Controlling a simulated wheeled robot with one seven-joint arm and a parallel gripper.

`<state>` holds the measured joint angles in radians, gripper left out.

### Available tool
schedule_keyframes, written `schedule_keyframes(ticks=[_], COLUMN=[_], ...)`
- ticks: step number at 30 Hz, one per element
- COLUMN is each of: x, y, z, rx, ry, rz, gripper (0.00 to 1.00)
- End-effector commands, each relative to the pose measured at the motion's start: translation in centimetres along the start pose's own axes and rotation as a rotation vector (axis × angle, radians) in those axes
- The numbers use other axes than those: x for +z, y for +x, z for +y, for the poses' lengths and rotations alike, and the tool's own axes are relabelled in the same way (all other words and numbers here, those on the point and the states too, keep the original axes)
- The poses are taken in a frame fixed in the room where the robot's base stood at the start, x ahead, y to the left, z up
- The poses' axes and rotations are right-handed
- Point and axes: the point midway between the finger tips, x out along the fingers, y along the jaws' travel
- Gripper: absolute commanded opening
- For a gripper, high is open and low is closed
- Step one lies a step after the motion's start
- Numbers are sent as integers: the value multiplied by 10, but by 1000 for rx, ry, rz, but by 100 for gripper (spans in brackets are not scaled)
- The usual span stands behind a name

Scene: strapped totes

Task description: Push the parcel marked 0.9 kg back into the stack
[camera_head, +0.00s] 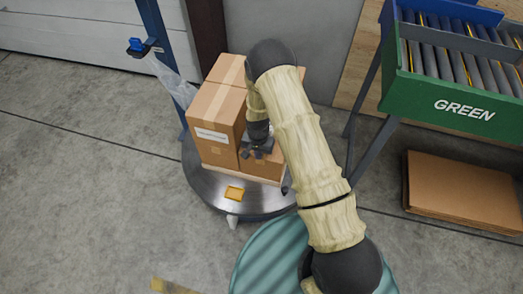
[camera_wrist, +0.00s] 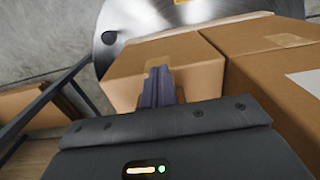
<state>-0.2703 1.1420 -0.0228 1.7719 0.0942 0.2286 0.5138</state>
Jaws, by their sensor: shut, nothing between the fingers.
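Brown taped cardboard parcels stand stacked on a round metal plate (camera_head: 205,180). The front left parcel (camera_head: 218,110) is tall and bears a white label, too small to read; a parcel with a white label also shows in the wrist view (camera_wrist: 270,85). A lower parcel (camera_head: 268,169) sits to its right, partly hidden by my gripper (camera_head: 258,153). I cannot read a 0.9 kg mark on any parcel. In the wrist view my gripper (camera_wrist: 158,82) is shut and empty, its fingertips over or against the smaller parcel (camera_wrist: 190,62); contact is unclear.
A yellow card (camera_head: 234,193) lies on the plate's front edge. A blue post (camera_head: 158,40) with plastic film stands left. A green roller conveyor (camera_head: 450,105) stands right, with flat cardboard (camera_head: 465,190) below. The floor at left is clear.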

Motion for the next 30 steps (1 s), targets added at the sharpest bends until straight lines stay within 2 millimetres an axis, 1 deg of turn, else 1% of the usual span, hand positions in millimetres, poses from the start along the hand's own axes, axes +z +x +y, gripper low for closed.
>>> schedule_keyframes(ticks=[4,5,12,15,18,22,30], x=[13,9,8,7,6,7,10], y=[-4,-12,-60,-79,-92,-99,-100], z=[9,8,10,13,14,15,8], rx=[3,0,0,0,1,2,2], ry=[26,27,32,37,39,40,26], rz=[-2,3,2,1,1,-1,-1], gripper=[0,0,0,0,0,0,0])
